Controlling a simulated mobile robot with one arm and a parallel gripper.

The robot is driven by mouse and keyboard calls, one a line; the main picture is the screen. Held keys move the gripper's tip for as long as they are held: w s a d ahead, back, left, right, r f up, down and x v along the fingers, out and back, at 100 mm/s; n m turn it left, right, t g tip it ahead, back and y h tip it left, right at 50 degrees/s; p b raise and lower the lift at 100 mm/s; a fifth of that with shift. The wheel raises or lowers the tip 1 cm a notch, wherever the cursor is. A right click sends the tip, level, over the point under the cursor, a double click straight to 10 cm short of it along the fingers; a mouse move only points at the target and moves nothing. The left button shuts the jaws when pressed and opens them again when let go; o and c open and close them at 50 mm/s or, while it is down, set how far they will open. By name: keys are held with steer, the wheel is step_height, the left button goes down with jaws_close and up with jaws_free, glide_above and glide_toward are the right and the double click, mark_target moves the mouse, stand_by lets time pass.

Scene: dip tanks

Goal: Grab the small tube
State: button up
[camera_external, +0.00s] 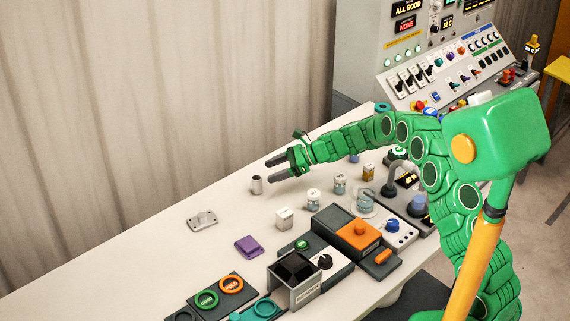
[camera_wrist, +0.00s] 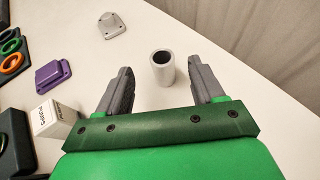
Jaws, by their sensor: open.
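The small tube (camera_external: 257,185) is a short, light grey hollow cylinder standing upright on the white table. In the wrist view the tube (camera_wrist: 163,70) stands just ahead of the space between the fingertips, nearer the right finger. Its dark open top shows. My gripper (camera_external: 274,169) is open, with its two dark grey fingers pointing left towards the tube. In the wrist view my gripper (camera_wrist: 160,80) has its fingers wide apart with nothing held between them.
A grey metal bracket (camera_external: 202,221), a purple block (camera_external: 248,246) and a white box (camera_external: 284,219) lie nearby. Jars (camera_external: 313,199), a black-topped tank (camera_external: 294,282) and control boxes stand along the near side. The table's far left is clear. A curtain (camera_external: 150,100) hangs behind.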

mark_target(251, 192)
steer(key=shift+w+a+f+m, duration=0.2)
steer(key=shift+a+f, duration=0.2)
steer(key=shift+f, duration=0.05)
steer(key=shift+w+a+f+m, duration=0.2)
steer(key=shift+a+f, duration=0.15)
steer(key=shift+f, duration=0.1)
steer(key=shift+x, duration=1.2)
steer(key=a+f, duration=0.1)
steer(key=s+a, duration=0.1)
steer(key=a+f, duration=0.1)
steer(key=shift+s+a+f, duration=0.25)
steer(key=shift+s+f, duration=0.05)
steer(key=shift+f, duration=0.05)
steer(key=shift+a, duration=0.35)
steer(key=c, duration=1.1)
steer(key=shift+o, duration=0.2)
steer(key=shift+r, duration=0.1)
